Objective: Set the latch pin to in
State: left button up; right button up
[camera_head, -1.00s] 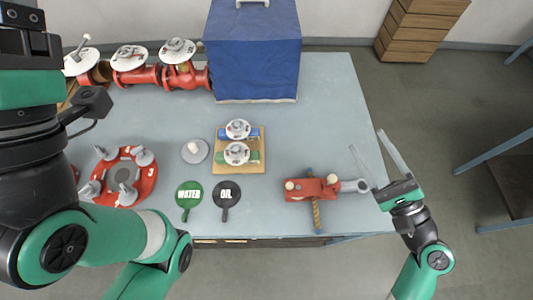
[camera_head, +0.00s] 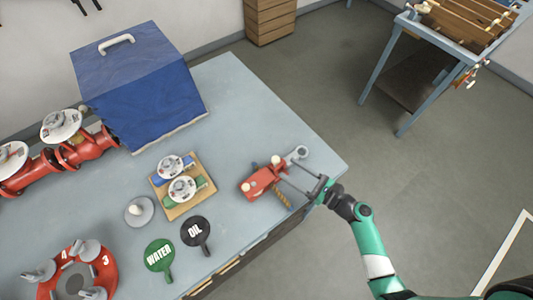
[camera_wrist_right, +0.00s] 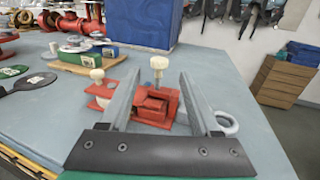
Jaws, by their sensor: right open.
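The left gripper is out of view.
A wooden board (camera_head: 205,200) with valves stands left of the device. WATER (camera_head: 159,258) and OIL (camera_head: 195,231) paddles lie near the front edge. A blue covered box (camera_head: 140,90) and red pipes (camera_head: 60,160) are further left. The table behind the device is clear.

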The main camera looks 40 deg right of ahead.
jog(key=w, duration=0.3)
jog(key=w+a, duration=0.1)
jog(key=w, duration=0.2)
jog(key=w+b, duration=0.1)
jog(key=w, duration=0.2)
jog(key=shift+w+a, duration=0.25)
jog(key=shift+w, duration=0.1)
grip_shut()
dwell(0.8)
